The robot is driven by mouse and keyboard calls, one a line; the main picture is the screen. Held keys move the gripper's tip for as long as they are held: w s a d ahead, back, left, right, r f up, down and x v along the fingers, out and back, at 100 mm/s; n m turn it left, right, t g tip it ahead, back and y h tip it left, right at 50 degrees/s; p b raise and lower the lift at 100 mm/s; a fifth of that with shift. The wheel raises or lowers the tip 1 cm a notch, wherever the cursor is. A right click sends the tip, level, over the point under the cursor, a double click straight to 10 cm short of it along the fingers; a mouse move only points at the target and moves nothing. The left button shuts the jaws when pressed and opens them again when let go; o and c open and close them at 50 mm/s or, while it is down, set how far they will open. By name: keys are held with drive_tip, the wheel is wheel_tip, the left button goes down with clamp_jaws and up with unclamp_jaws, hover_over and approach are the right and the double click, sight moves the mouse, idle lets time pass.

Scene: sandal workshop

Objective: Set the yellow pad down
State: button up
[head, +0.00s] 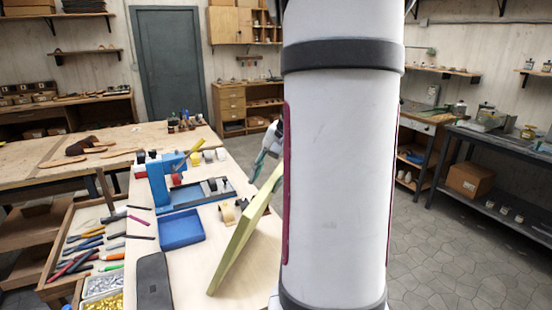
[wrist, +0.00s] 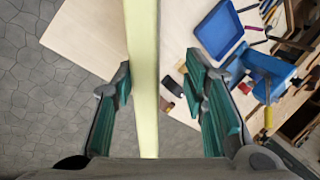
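The yellow pad (head: 244,236) is a long pale-yellow slab, tilted steeply over the workbench beside my arm. Its lower end is at or close to the bench top; I cannot tell if it touches. In the wrist view the pad (wrist: 143,70) runs edge-on between the two teal fingers of my gripper (wrist: 160,78). The left finger is at or against the pad. A clear gap shows between the pad and the right finger, so my gripper is open around it. In the head view my arm hides most of the gripper (head: 268,150).
The workbench (head: 190,272) holds a blue tray (head: 181,229), a blue tool (head: 160,183), a dark flat case (head: 154,283) and small rolls. A tool drawer (head: 62,235) is at left. Bare bench top lies around the pad's lower end.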

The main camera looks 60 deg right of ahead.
drive_tip(key=a+v, duration=0.1)
drive_tip(key=v, duration=0.8)
drive_tip(key=w+a+n, duration=0.2)
drive_tip(key=a+n, duration=0.1)
drive_tip(key=a, duration=0.6)
drive_tip(key=w+a+n, duration=0.2)
drive_tip(key=a+n, duration=0.2)
drive_tip(key=a, duration=0.5)
drive_tip(key=s+a+f+n, duration=0.1)
drive_tip(key=s+a+n, duration=0.1)
drive_tip(key=a, duration=0.3)
drive_tip(key=s+a+f+n, duration=0.1)
drive_tip(key=s+a+n, duration=0.1)
drive_tip(key=a, duration=0.3)
drive_tip(key=s+a+f+n+t+h, duration=0.1)
drive_tip(key=s+a+n, duration=0.1)
drive_tip(key=a+n, duration=0.2)
drive_tip(key=shift+a+b, duration=0.35)
drive_tip(key=shift+a, duration=0.35)
drive_tip(key=shift+c, duration=0.6)
